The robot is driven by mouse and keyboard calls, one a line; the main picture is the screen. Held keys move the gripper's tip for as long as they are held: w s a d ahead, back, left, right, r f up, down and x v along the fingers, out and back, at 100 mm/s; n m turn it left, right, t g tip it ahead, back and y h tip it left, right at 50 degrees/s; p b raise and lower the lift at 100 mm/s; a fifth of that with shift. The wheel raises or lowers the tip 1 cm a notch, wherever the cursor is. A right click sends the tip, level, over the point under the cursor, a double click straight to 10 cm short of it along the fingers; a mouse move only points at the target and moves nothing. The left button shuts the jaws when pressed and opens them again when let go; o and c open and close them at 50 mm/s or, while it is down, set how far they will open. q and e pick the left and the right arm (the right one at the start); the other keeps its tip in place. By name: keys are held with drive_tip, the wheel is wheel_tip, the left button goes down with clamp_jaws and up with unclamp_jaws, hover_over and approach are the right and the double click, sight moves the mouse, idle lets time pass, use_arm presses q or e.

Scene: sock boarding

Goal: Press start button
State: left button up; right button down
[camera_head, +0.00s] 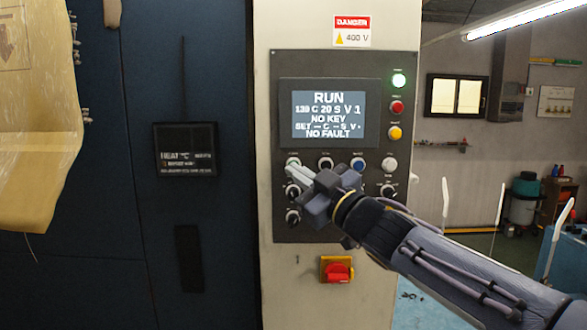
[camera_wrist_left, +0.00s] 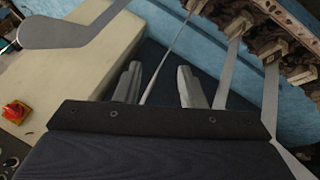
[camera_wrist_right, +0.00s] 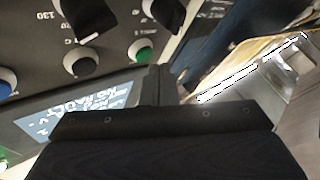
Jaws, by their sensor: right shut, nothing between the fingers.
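The control panel (camera_head: 262,200) stands on the cream machine column. Its green button (camera_head: 293,160) is at the left of the upper button row, and it also shows in the right wrist view (camera_wrist_right: 145,52). My right gripper (camera_head: 291,170) is shut and empty, with its fingertips at the lower edge of the green button. I cannot tell whether they touch it. The screen (camera_head: 328,115) reads RUN, NO KEY and NO FAULT. The green lamp (camera_head: 399,80) is lit. My left gripper (camera_wrist_left: 159,80) is open and shows only in the left wrist view.
White, blue and black buttons and knobs sit close around the right gripper. A red rotary switch (camera_head: 337,271) on yellow is below the panel.

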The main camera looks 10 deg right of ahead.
drive_tip(key=shift+s, duration=0.1)
drive_tip(key=s+b, duration=0.1)
drive_tip(key=s, duration=0.1)
drive_tip(key=s+a, duration=0.1)
drive_tip(key=s, duration=0.2)
drive_tip(key=shift+b, duration=0.35)
drive_tip(key=shift+w, duration=0.1)
idle(0.4)
drive_tip(key=s+d+f+m+g+h, duration=0.1)
drive_tip(key=s+d+f+m+h, duration=0.25)
drive_tip(key=f, duration=0.25)
drive_tip(key=s+d+f+m+g+h, duration=0.2)
drive_tip(key=d+f+m+h, duration=0.1)
drive_tip(key=d+f, duration=0.3)
drive_tip(key=s+d+f+m+g+h, duration=0.1)
drive_tip(key=s+d+f+m+h, duration=0.25)
drive_tip(key=f, duration=0.35)
drive_tip(key=s+a+f+m+g+y, duration=0.2)
drive_tip(key=s+f+g, duration=0.6)
drive_tip(key=s+f, duration=1.1)
drive_tip(key=shift+s+a+f+m, duration=0.15)
drive_tip(key=shift+a+f+m, duration=0.2)
drive_tip(key=shift+a+m, duration=0.55)
drive_tip(key=shift+a, duration=0.1)
